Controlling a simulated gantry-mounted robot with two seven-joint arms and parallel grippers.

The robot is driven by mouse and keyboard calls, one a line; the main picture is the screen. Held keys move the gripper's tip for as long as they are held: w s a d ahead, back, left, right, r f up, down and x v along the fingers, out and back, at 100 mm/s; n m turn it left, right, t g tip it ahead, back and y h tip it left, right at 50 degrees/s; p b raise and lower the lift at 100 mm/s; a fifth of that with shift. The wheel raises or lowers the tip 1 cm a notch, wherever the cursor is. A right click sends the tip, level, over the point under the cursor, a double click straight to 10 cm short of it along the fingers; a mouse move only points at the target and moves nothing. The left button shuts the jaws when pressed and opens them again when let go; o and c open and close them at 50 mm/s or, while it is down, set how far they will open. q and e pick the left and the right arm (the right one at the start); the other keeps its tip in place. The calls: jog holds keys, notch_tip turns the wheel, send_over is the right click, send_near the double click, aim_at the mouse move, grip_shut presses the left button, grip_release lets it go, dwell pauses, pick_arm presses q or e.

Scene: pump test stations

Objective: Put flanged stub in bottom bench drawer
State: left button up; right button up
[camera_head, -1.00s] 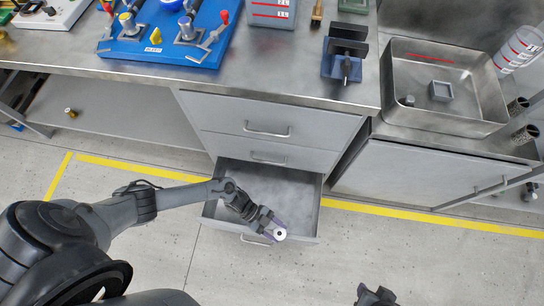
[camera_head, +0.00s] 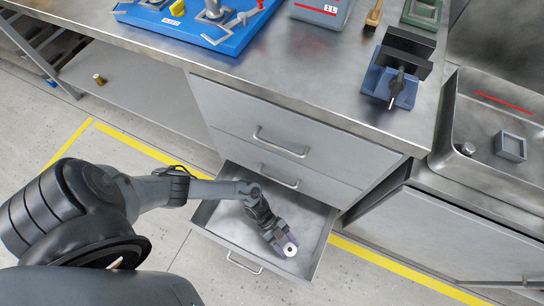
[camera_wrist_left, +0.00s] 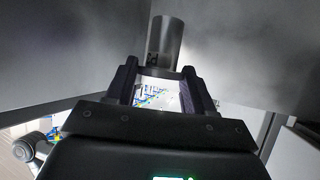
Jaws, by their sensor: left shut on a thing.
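The bottom bench drawer (camera_head: 312,222) is pulled open below two shut drawers, and its bare metal floor shows. My left gripper (camera_head: 283,244) is over the front part of this drawer, within its outline, pointing toward its front. It is shut on the flanged stub (camera_head: 291,250), which shows as a pale ring with a dark hole. In the left wrist view the stub (camera_wrist_left: 164,42) is a grey cylinder standing out beyond the fingertips (camera_wrist_left: 160,80), with grey walls around. How high it is above the drawer floor I cannot tell. My right gripper is out of view.
The upper drawers (camera_head: 235,108) are shut. On the bench stand a blue vise (camera_head: 388,83) and a blue pump board (camera_head: 235,38). A steel sink (camera_head: 470,185) is at the right. A small brass part (camera_head: 99,79) lies on the lower shelf at the left.

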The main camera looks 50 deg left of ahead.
pick_arm(q)
jog(key=a+f+b, duration=1)
jog(key=a+f, duration=0.1)
jog(key=shift+s+a+f+b, duration=0.15)
jog(key=shift+s+a+b, duration=0.1)
jog(key=shift+s+b, duration=0.15)
jog(key=o, duration=1.2)
jog(key=shift+s, duration=0.1)
jog(key=shift+f, duration=0.1)
